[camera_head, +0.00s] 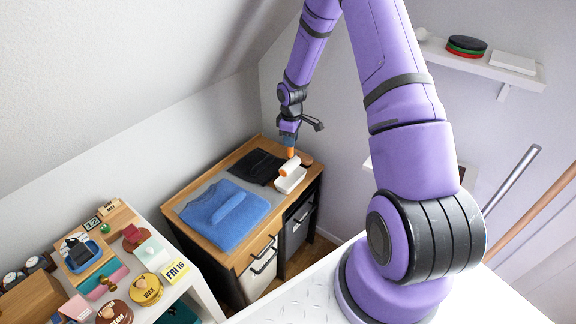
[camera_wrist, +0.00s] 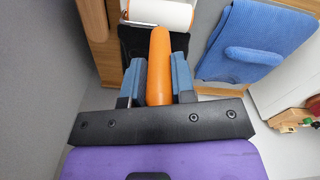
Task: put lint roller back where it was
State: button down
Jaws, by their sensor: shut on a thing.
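The lint roller shows in the head view as a white roll (camera_head: 289,166) with an orange handle (camera_head: 291,152). My gripper (camera_head: 288,142) is shut on the orange handle and holds the roller from above, over the right side of the wooden-topped cabinet. In the wrist view the handle (camera_wrist: 159,62) lies between the blue finger pads of my gripper (camera_wrist: 158,80), with the white roll (camera_wrist: 160,14) beyond it. A white open holder (camera_head: 290,183) stands just below the roll in the head view. I cannot tell whether the roll touches it.
A blue folded garment (camera_head: 222,213) lies on the grey mat, and a black folded cloth (camera_head: 256,167) lies behind it. A round wooden piece (camera_head: 305,159) is at the cabinet's back right. A crowded white table stands at left. A wall shelf (camera_head: 480,66) is at right.

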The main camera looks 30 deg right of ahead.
aim_at(291, 159)
jog(key=shift+f, duration=3.9)
jog(key=c, duration=1)
grip_release()
jog(key=shift+o, duration=0.2)
